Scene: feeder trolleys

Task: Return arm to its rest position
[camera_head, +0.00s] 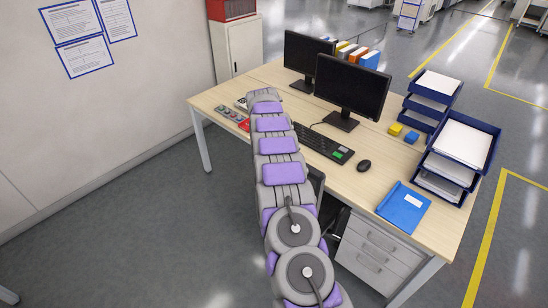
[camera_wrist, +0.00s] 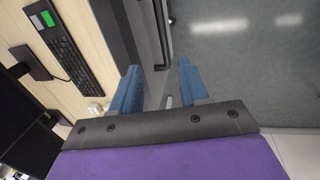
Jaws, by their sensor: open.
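My gripper (camera_wrist: 160,88) shows in the wrist view as two blue fingers standing well apart, with nothing between them. Behind the fingers lie the desk's edge, a dark gap and the grey floor. In the head view my grey and purple arm reaches from the bottom middle up across the left part of the desk (camera_head: 395,220). The fingers cannot be made out in that view. The arm hides part of the desk's front edge.
A drawer unit (camera_head: 375,255) stands below. Floor (camera_head: 130,230) at left is clear, beside a wall.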

